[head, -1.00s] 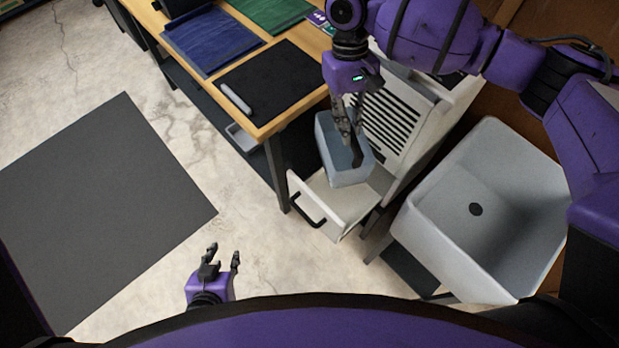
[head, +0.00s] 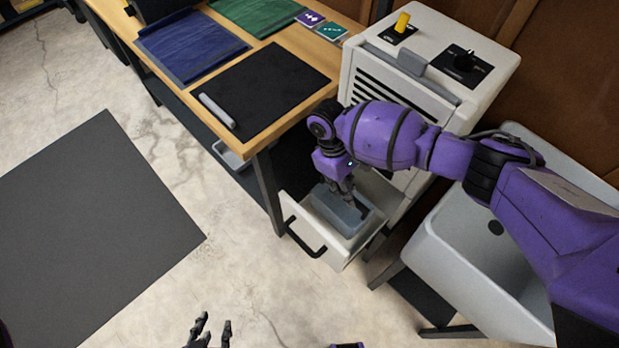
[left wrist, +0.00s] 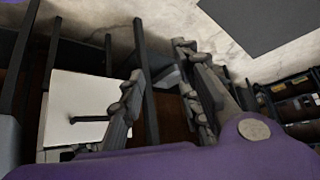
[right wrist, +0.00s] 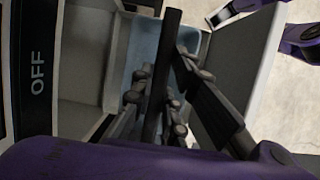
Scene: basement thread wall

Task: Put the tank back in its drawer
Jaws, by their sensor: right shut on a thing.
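The tank (head: 338,212), a blue-grey open box, sits inside the open drawer (head: 313,249) of the white cabinet in the head view. Whether it rests on the drawer floor I cannot tell. My right gripper (head: 350,197) reaches down from above and is shut on the tank, by its bar or rim. The tank (right wrist: 190,42) also shows behind the fingers in the right wrist view. My left gripper (head: 210,332) is empty and open, low over the floor at the bottom of the head view. The drawer front (left wrist: 85,110) appears in the left wrist view.
The cabinet (head: 440,50) has a yellow knob and a black dial on top. A grey sink (head: 470,265) stands to its right. A wooden workbench (head: 300,50) with mats stands left of the cabinet. A dark floor mat (head: 95,230) lies left; floor between is clear.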

